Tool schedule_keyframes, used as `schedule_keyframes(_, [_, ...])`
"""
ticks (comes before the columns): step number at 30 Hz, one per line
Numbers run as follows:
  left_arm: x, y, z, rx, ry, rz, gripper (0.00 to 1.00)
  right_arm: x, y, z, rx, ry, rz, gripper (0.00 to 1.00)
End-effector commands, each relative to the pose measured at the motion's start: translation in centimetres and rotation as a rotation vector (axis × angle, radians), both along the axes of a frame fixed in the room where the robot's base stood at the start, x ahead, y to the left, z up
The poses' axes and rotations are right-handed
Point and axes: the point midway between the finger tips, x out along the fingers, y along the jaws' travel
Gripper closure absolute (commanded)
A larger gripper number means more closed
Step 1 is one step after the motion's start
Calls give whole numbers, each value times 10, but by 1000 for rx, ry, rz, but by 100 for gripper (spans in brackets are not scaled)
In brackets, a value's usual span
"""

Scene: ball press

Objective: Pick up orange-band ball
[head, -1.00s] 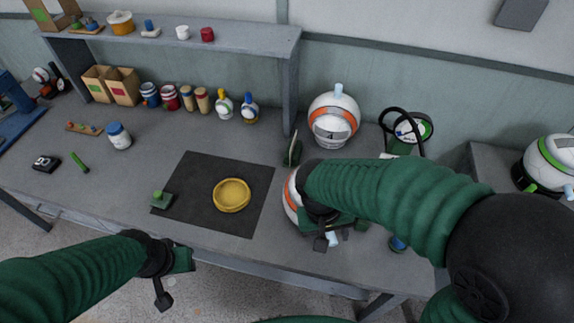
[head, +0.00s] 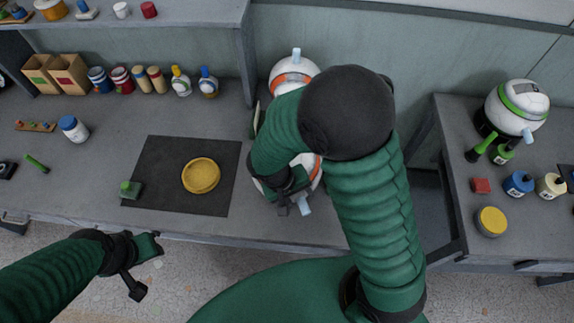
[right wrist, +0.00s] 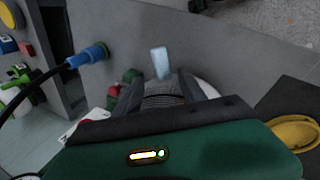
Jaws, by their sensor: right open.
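A white ball with an orange band (head: 316,172) stands on the bench right of the black mat, its light blue nozzle (head: 304,205) pointing toward the front. My right arm covers much of it. My right gripper (head: 290,190) is at its front left side. In the right wrist view, the open fingers (right wrist: 167,84) stand either side of a grey part below the nozzle (right wrist: 160,62), and white ball surface (right wrist: 207,88) shows behind. I cannot tell whether they touch. A second orange-banded white ball (head: 290,72) stands behind, partly hidden by my arm. My left gripper (head: 145,262) hangs before the bench, jaws unclear.
A black mat (head: 160,160) holds a yellow dish (head: 201,175) and a green block (head: 130,189). A shelf (head: 180,22) spans the back left. The right bench (head: 460,150) holds a green-banded ball (head: 518,105) and small bottles. A gap separates the benches.

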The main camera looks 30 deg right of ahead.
Motion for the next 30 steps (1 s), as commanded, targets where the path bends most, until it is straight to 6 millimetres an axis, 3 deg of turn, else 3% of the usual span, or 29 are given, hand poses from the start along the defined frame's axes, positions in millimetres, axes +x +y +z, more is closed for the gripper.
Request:
schedule_keyframes(6, [0, 0, 1, 0, 0, 0, 64, 0, -7, -32, -3, 3, 1, 52])
schedule_keyframes(13, [0, 0, 1, 0, 0, 0, 64, 1, -8, -34, -1, -1, 1, 52])
schedule_keyframes(24, [0, 0, 1, 0, 0, 0, 64, 1, -9, -33, 0, 0, 2, 100])
schedule_keyframes(30, [0, 0, 1, 0, 0, 0, 64, 2, -8, -33, -1, -1, 1, 100])
